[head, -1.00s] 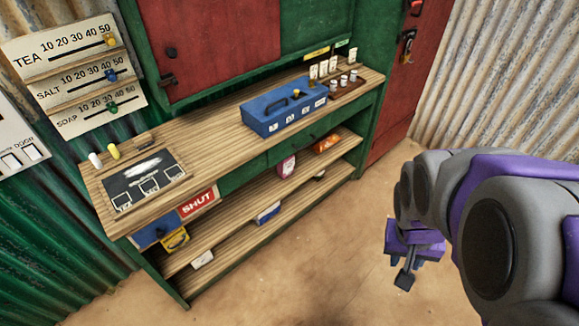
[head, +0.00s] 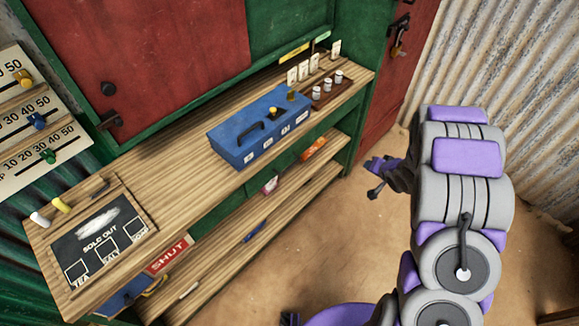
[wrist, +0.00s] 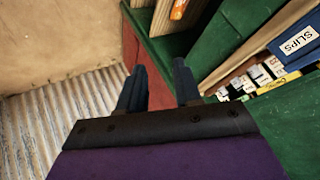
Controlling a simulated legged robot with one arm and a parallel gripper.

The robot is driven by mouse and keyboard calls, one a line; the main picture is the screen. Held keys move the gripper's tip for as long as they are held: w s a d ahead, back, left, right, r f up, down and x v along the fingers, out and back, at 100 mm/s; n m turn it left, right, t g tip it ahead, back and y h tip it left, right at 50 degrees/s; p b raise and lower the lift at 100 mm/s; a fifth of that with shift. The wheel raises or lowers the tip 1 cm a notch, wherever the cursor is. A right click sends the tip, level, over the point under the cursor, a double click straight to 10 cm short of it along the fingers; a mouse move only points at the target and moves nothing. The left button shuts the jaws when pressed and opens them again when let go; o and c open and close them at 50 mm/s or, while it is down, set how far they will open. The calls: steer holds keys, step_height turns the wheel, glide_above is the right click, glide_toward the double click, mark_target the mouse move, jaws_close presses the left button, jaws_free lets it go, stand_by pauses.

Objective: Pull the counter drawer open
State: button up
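The wooden counter (head: 185,125) runs diagonally across the head view. Its green front (head: 322,127) shows as a thin strip under the top's edge, below the blue box; the drawer's outline and handle cannot be made out there. In the wrist view, the green front (wrist: 228,42) lies to the upper right, between the countertop and the shelf. My gripper (head: 376,179) is beyond the counter's right end, over the floor, apart from it. In the wrist view, my gripper's two dark fingers (wrist: 158,85) are spread with nothing between them.
A blue box (head: 262,125) with a handle and a small tray of weights (head: 328,90) stand on the counter. A sold-out chalkboard (head: 100,235) lies at its left end. Shelves with goods are below. A red door (head: 395,85) stands at the right. The sandy floor (head: 330,240) in front is clear.

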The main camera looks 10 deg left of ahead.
steer(key=s+a+f+m+y, duration=0.1)
steer(key=a+f+y, duration=0.45)
steer(key=a, duration=0.25)
steer(key=m+t+y+p, duration=0.1)
steer(key=m+y, duration=0.2)
steer(key=y, duration=0.2)
glide_toward(289, 167)
steer(key=shift+h, duration=0.25)
steer(key=b+x, duration=0.2)
steer(key=x, duration=0.8)
steer(key=shift+a+f+b, duration=0.2)
steer(key=shift+f+b, duration=0.05)
steer(key=shift+b, duration=0.1)
jaws_close()
